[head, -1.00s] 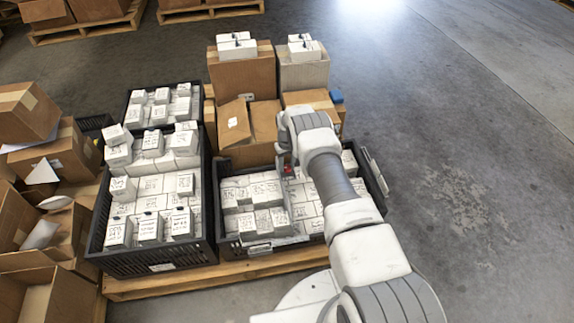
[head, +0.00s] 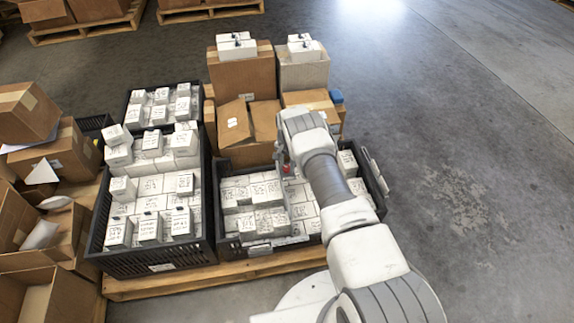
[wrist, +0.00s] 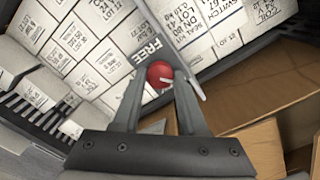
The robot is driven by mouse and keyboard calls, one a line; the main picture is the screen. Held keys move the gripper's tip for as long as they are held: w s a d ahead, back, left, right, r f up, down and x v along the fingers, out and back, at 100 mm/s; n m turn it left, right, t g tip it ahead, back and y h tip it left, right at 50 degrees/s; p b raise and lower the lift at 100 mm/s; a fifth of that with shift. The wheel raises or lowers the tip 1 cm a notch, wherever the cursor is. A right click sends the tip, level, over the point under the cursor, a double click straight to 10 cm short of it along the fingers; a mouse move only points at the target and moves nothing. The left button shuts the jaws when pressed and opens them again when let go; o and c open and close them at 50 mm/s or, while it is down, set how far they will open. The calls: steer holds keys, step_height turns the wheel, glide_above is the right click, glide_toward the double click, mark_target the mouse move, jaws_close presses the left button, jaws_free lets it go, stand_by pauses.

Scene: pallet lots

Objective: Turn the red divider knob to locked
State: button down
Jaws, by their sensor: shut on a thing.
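The red divider knob (wrist: 160,73) is a round red knob between my finger pads in the wrist view. It also shows as a small red spot in the head view (head: 287,168). My gripper (wrist: 158,78) is shut on the knob from both sides. A dark plate reading FREE (wrist: 147,50) lies just beyond the knob. A thin pale bar (wrist: 196,86) sticks out beside the right finger; I cannot tell whether it belongs to the knob. No "locked" mark is readable. The divider (head: 286,205) runs through the right black crate (head: 262,247), between white boxes.
White labelled boxes (head: 255,192) fill both sides of the right crate. Another black crate (head: 150,262) of boxes stands at left. Cardboard boxes (head: 241,75) stand behind, with an open one (head: 245,125) close to my gripper. The floor at right is clear.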

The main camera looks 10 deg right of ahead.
mark_target(287, 167)
steer(key=shift+m, duration=2)
steer(key=shift+c, duration=2.2)
jaws_free()
steer(key=shift+r, duration=0.1)
step_height(287, 167, up, 17)
steer(key=p, duration=0.6)
steer(key=shift+r, duration=0.15)
